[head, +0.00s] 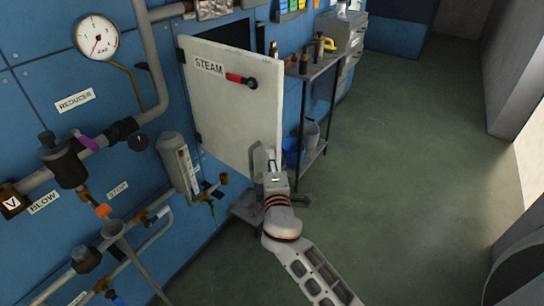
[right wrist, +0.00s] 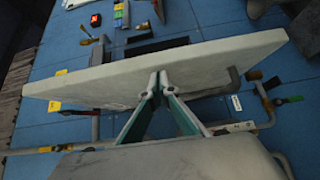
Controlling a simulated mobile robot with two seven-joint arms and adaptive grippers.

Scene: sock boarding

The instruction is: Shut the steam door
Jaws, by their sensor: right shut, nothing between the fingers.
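The steam door (head: 235,115) is a white panel marked STEAM with a red and black handle (head: 240,79). It stands ajar from the blue wall, and a dark opening (head: 228,32) shows above and behind it. My right gripper (head: 271,158) is at the door's lower right part. In the right wrist view the door (right wrist: 215,65) spans the picture, and the fingertips of my right gripper (right wrist: 157,78) are together at its near face, empty. I cannot tell whether they touch it. My left gripper is not in view.
Pipes, a round gauge (head: 96,37) and valves line the blue wall left of the door. A metal shelf (head: 318,70) with bottles stands right of it, with a blue bucket (head: 292,152) below. The green floor (head: 410,170) to the right is clear.

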